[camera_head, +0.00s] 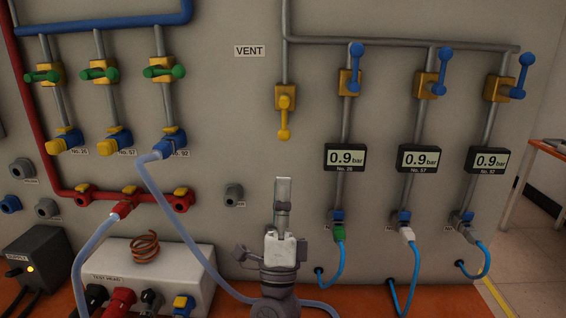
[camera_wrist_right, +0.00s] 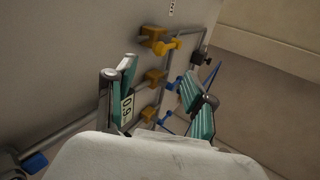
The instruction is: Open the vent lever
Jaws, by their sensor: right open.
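The vent lever (camera_head: 284,118) is a small yellow handle on a yellow valve body below the VENT label (camera_head: 250,51). It points straight down, in line with its grey pipe. In the right wrist view, a yellow lever (camera_wrist_right: 167,46) shows beyond the fingers, at upper middle. My right gripper (camera_head: 282,190) is below the lever in the head view, fingers pointing up, apart from it. The right wrist view shows its fingers (camera_wrist_right: 158,95) spread with nothing held between them. My left gripper is not in view.
Right of the vent lever are three yellow valves with blue levers (camera_head: 355,57) pointing up, above 0.9 bar displays (camera_head: 346,158). Green levers (camera_head: 99,73) sit at upper left. Hoses (camera_head: 176,217) and a white box (camera_head: 185,260) are at lower left. The panel around the vent lever is clear.

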